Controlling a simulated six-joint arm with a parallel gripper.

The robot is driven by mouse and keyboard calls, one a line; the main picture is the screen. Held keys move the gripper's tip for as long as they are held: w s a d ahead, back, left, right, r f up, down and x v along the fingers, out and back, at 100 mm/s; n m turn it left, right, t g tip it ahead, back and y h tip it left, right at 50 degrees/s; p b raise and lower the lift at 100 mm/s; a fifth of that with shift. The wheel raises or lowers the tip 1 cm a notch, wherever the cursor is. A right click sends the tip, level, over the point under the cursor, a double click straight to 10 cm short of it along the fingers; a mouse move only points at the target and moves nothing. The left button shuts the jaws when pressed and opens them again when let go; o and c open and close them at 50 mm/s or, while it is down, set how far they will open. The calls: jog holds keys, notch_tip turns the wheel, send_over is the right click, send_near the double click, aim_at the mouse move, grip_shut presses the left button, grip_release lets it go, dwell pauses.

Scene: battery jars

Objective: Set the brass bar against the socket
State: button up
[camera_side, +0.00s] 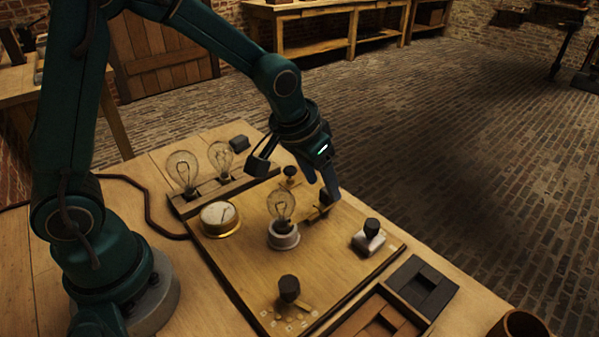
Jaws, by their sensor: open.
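A brass bar (316,213) with a dark knob (326,196) sits at the far right of the wooden board. My gripper (328,188) is open, with its fingers pointing down at this knob; I cannot tell whether they touch it. One finger is partly hidden. A round white socket (284,239) holding a clear bulb (282,206) stands near the middle of the board, to the left of the bar and apart from it. Another brass lever with a dark knob (289,287) lies over several contacts at the front.
A brass-rimmed gauge (219,217) and a rail (190,204) with two bulbs stand left on the board. A white block with a dark knob (371,228) is at right. A dark tray (424,287) and wooden box (361,327) lie in front. A dark knob (290,171) stands behind.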

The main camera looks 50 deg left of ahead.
jog(key=shift+v, duration=1.35)
jog(key=shift+r, duration=0.25)
notch_tip(320, 180, up, 5)
jog(key=t, duration=0.2)
send_over(315, 209)
jog(key=s, duration=0.2)
jog(key=s+a+r, duration=0.2)
jog(key=s+r, duration=0.1)
jog(key=s, duration=0.1)
jog(key=s+f, duration=0.2)
jog(key=s, duration=0.8)
jog(key=shift+s+f+g, duration=0.25)
jog(key=shift+s+g, duration=0.1)
jog(key=shift+g, duration=0.05)
